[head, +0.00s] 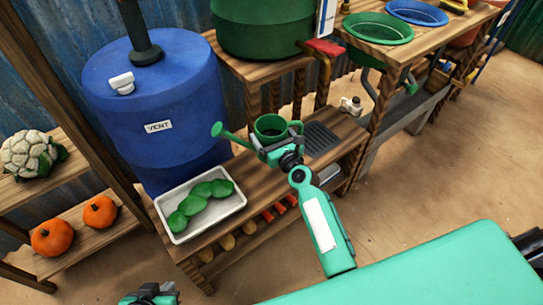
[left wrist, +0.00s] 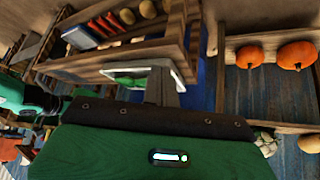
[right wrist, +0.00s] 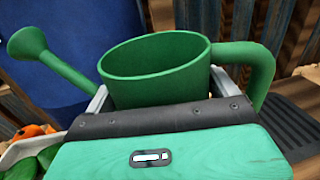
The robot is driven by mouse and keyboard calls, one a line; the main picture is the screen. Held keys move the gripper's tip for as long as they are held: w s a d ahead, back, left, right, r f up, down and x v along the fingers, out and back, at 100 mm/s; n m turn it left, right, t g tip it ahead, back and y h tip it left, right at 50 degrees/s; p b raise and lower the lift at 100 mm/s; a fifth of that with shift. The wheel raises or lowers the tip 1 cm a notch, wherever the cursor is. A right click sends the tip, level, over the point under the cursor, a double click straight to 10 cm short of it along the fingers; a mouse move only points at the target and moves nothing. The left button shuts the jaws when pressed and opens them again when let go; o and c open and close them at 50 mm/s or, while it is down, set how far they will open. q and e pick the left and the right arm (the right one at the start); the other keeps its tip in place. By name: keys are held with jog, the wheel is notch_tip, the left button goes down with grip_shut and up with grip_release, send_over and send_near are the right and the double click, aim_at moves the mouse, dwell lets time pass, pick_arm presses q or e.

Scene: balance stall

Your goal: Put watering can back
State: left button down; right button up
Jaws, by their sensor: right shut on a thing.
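The green watering can (head: 270,128) has an open top, a long spout pointing left and a handle on the right. It is over the low wooden bench, and I cannot tell whether its base touches the wood. My right gripper (head: 277,150) is shut on the can's body. In the right wrist view the can (right wrist: 155,75) is upright between the fingers (right wrist: 165,100). My left gripper (head: 150,296) is low at the bottom edge of the head view, far from the can. In the left wrist view only part of its jaws (left wrist: 165,88) shows.
A white tray (head: 205,228) with green vegetables is on the bench's left. A dark ribbed mat (head: 320,138) lies right of the can. A blue barrel (head: 150,100) stands behind left, a green tank (head: 262,25) with a red-handled tap behind. Pumpkins (head: 52,237) sit on the left shelf.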

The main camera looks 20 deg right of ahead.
notch_tip(320, 180, down, 3)
jog(key=b, duration=0.2)
jog(key=shift+r+b, duration=0.15)
jog(key=shift+b, duration=0.2)
jog(key=shift+f+b, duration=0.35)
jog(key=shift+f, duration=0.2)
pick_arm(q)
jog(key=w+d+r+t+h+b, duration=0.1)
jog(key=w+d+t+h, duration=0.3)
jog(key=d+t, duration=0.35)
pick_arm(e)
jog(key=shift+f, duration=0.45)
jog(key=shift+f+b, duration=0.9)
jog(key=shift+b, duration=0.15)
jog(key=shift+f+b, duration=0.55)
pick_arm(q)
jog(key=w+a+r+t, duration=0.2)
jog(key=r+t, duration=0.6)
jog(key=r, duration=0.5)
jog(key=shift+w+a+r+h, duration=0.2)
jog(key=shift+w+r+h, duration=0.15)
jog(key=shift+w, duration=0.3)
jog(key=shift+a+r, duration=0.1)
jog(key=shift+r, duration=0.05)
pick_arm(e)
jog(key=shift+f, duration=0.1)
